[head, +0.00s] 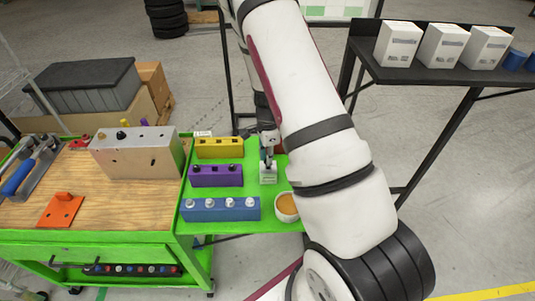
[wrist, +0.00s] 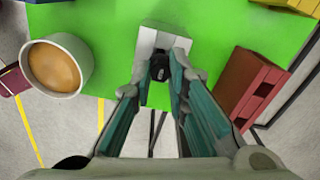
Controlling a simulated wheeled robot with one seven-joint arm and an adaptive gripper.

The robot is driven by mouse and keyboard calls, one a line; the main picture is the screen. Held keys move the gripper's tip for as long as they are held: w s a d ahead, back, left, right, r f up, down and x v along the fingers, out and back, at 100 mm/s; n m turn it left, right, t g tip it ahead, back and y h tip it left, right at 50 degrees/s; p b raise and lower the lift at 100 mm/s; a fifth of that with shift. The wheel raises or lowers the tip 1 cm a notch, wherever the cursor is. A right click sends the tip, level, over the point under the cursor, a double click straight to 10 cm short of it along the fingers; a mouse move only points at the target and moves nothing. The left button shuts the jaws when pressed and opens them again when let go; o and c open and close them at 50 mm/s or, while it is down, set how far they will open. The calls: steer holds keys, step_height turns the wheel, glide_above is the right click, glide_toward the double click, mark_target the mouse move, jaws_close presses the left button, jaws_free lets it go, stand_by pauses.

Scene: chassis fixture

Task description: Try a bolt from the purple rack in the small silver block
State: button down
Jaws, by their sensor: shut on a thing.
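My gripper (head: 268,148) is shut on a black bolt (wrist: 161,68). It points down over the small silver block (head: 268,177), at the right of the green table top. In the wrist view the bolt's dark head sits between the fingertips, over the silver block (wrist: 153,42). The bolt's lower part is hidden, so I cannot tell whether it is in a hole. The purple rack (head: 216,180) stands left of the block, with dark bolts showing near its left end and towards its right.
A yellow rack (head: 219,154) stands behind the purple rack, and a blue rack (head: 220,214) with silver bolts in front. A white cup (head: 287,211) stands close in front of the silver block. A red block (wrist: 248,85) is close on its other side. A large grey block (head: 138,160) stands on the wooden top.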

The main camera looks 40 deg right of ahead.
steer(key=shift+f+b, duration=0.4)
steer(key=shift+f, duration=0.75)
steer(key=c, duration=1.5)
jaws_free()
steer(key=shift+r+p, duration=0.7)
steer(key=shift+r, duration=2.3)
